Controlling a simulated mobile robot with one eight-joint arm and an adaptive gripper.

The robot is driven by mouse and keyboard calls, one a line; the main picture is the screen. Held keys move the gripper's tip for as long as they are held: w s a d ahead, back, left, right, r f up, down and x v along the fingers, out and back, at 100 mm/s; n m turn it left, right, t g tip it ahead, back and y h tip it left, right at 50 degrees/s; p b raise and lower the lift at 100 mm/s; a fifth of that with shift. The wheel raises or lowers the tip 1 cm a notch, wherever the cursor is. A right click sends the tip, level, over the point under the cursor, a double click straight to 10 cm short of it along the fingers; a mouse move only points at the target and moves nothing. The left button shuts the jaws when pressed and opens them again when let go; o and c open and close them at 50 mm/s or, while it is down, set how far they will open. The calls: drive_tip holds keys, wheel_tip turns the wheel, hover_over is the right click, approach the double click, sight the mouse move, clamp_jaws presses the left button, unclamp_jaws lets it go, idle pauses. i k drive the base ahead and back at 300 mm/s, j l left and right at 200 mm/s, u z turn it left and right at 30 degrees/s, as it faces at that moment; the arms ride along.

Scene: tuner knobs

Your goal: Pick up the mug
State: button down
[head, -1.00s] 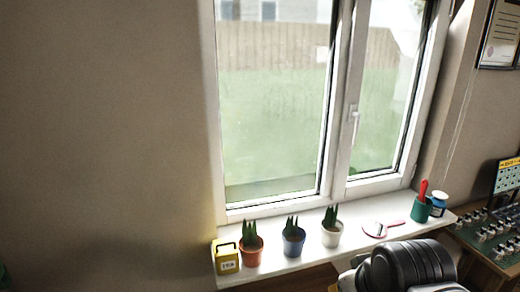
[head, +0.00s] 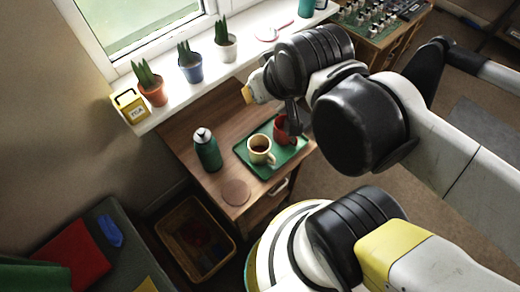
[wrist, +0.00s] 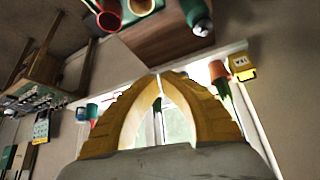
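A cream mug (head: 260,149) with dark contents stands upright on a green tray (head: 286,165) on the wooden side table. A red mug (head: 281,130) stands behind it to the right, partly covered by my arm. In the wrist view the red mug (wrist: 108,21) and cream mug (wrist: 140,6) show at the top edge, the cream one cut off. My gripper (head: 247,94) is above and behind the mugs, near the window sill, touching neither. In the wrist view its yellow fingers (wrist: 160,76) come together at the tips with nothing between them.
A green bottle (head: 207,152) stands left of the tray, with a round coaster (head: 236,192) in front. Potted plants, including a blue pot (head: 191,70), and a yellow box (head: 130,106) line the sill. A basket (head: 194,235) is on the floor left of the table.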

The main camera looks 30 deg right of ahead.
sight(258, 159)
drive_tip(key=k+l, duration=1.4)
drive_tip(key=k, duration=0.1)
